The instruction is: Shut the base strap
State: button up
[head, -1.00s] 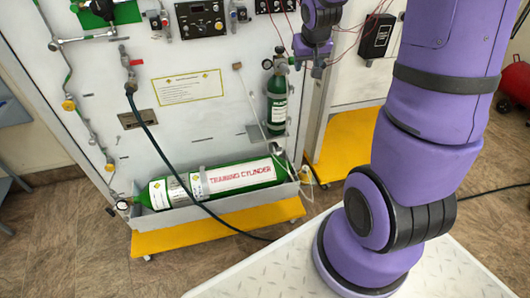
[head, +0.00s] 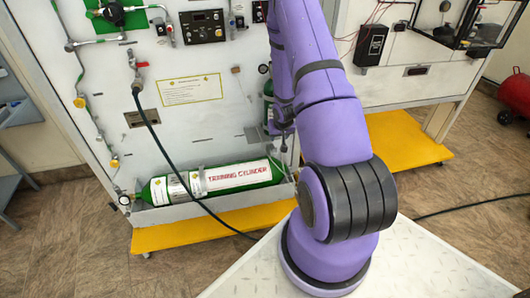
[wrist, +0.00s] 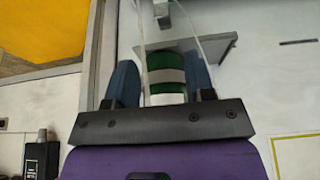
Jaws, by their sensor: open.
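The small green upright cylinder (head: 268,92) stands against the white panel in the head view, mostly hidden behind my arm. In the wrist view the green cylinder with a white band (wrist: 165,78) shows between my two blue-grey fingers. My gripper (wrist: 160,82) is open, one finger on each side of it; contact is not clear. Two thin pale strips (wrist: 186,18) run past the cylinder in the wrist view; I cannot tell for sure whether they are the base strap. In the head view my gripper (head: 282,135) is low by the cylinder's base, partly hidden by my arm.
The large training cylinder (head: 230,176) lies in a trough below, with a dark hose (head: 170,152) hanging across it. A grey shelf (wrist: 222,45) is close to the fingers in the wrist view. A yellow base (head: 190,233) runs along the floor.

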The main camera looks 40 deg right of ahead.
aim_at(275, 149)
jog(key=x, duration=1.1)
jog(key=shift+s+a+f, duration=0.1)
jog(key=shift+a+f, duration=0.1)
jog(key=shift+f, duration=0.3)
grip_shut()
